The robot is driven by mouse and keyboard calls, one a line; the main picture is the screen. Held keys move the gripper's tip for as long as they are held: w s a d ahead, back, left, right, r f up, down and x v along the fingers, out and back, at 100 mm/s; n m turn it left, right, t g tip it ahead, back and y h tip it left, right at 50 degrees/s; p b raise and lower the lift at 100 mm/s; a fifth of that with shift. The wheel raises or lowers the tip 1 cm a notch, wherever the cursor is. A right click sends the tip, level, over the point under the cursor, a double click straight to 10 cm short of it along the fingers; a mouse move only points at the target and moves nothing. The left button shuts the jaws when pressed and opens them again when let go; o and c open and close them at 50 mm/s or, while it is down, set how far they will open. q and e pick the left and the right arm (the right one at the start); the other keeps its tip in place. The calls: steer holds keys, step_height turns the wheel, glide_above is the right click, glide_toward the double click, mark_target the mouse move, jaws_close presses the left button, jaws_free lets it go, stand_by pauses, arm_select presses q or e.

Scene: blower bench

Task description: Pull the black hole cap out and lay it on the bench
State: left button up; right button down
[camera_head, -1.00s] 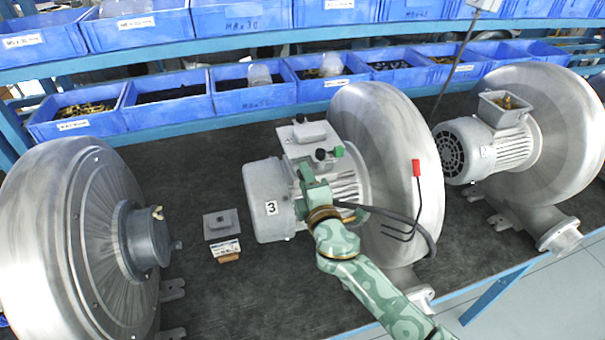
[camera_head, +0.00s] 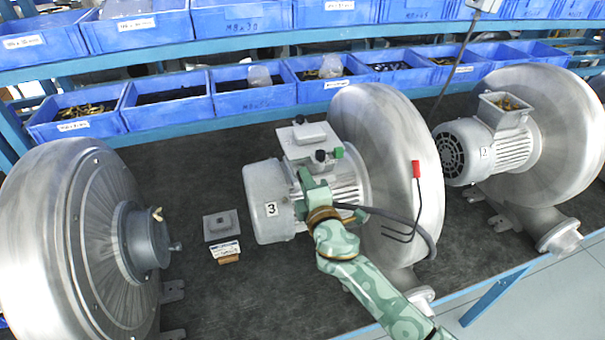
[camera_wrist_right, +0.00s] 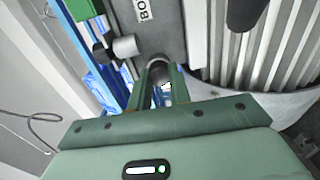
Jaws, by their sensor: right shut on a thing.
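The blower marked 3 (camera_head: 271,208) stands mid-bench, with a grey terminal box (camera_head: 305,140) on its motor. My right gripper (camera_head: 309,173) is at the near side of this box. In the right wrist view its two green fingers (camera_wrist_right: 160,88) are shut on a small dark round piece, which looks like the black hole cap (camera_wrist_right: 158,66). The fingers hide part of it, and I cannot tell whether it is still seated in the box. Another black knob (camera_head: 320,155) and a green one (camera_head: 338,152) show on the box's side. My left gripper is not in view.
Bare dark bench (camera_head: 205,170) lies left of blower 3, with a small grey square part (camera_head: 221,225) and a labelled box (camera_head: 226,250) on it. Other blowers stand left (camera_head: 60,230) and right (camera_head: 560,130).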

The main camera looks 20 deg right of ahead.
steer(key=shift+s, duration=0.7)
steer(key=shift+s, duration=1.65)
steer(key=shift+d+r, duration=0.1)
